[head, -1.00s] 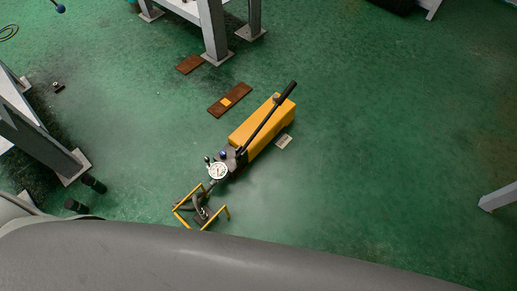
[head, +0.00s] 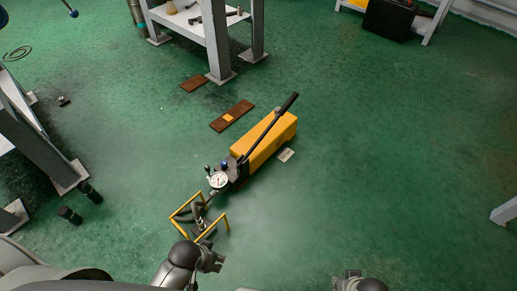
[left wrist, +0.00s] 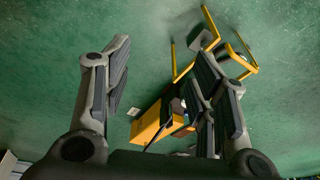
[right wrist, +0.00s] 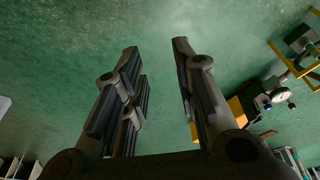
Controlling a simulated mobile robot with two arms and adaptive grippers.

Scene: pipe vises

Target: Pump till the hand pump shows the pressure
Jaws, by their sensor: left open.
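The hand pump (head: 265,143) stands on the floor, with a yellow tank and a long black lever (head: 268,128) slanting up to the right. Its round white gauge (head: 218,180) sits at the near end; the reading is too small to make out. My left gripper (head: 214,261) is low in the head view, nearer than the pump and apart from it. In the left wrist view its fingers (left wrist: 163,52) are open and empty, with the pump behind them. My right gripper (head: 352,283) shows partly at the bottom edge. In the right wrist view its fingers (right wrist: 155,48) are apart and empty.
A yellow tube frame (head: 186,211) with a dark hose stands at the pump's near end. A grey-legged bench (head: 217,50) is at the back. Brown plates (head: 232,116) lie behind the pump.

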